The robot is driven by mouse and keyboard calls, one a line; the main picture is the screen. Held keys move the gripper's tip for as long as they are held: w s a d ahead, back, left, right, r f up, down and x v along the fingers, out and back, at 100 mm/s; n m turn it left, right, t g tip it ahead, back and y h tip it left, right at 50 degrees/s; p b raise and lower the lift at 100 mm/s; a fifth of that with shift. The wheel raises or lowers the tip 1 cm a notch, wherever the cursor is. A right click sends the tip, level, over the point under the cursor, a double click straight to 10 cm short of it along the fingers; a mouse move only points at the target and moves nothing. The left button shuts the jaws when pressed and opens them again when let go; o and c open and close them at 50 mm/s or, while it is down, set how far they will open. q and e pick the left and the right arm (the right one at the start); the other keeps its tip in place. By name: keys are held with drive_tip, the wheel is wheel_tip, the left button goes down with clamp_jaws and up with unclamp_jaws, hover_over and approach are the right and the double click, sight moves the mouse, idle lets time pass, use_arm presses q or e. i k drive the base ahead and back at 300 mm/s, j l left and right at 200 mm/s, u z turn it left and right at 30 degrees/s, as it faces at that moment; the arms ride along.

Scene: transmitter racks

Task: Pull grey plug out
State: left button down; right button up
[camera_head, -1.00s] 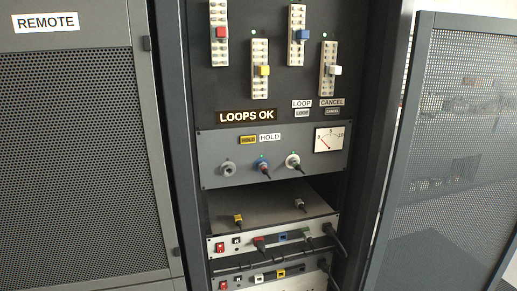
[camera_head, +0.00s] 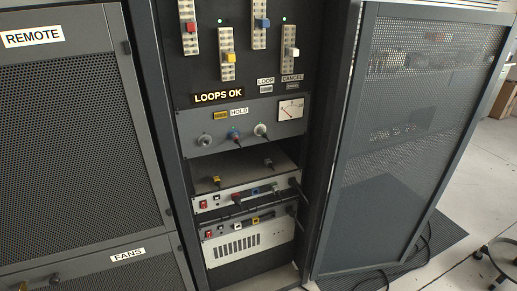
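A grey panel (camera_head: 184,118) in the open rack has a row of three round connectors. The left one is a grey connector (camera_head: 206,140) with no cable visible. On the shelf below lie a yellow plug (camera_head: 215,181) and a small grey plug (camera_head: 268,163), apart from the panel. Neither of my grippers shows in the view.
Above are sliders with red, yellow, blue and white knobs and a LOOPS OK sign (camera_head: 218,97). Below are rack units (camera_head: 238,246) with cables. A closed REMOTE cabinet (camera_head: 75,130) stands left, a perforated door (camera_head: 395,140) right. A wheeled base (camera_head: 497,262) is on the floor.

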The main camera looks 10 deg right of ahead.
sight(276, 189)
drive_tip(key=i, duration=0.55)
drive_tip(key=i+j+z, duration=0.15)
drive_tip(key=i, duration=0.4)
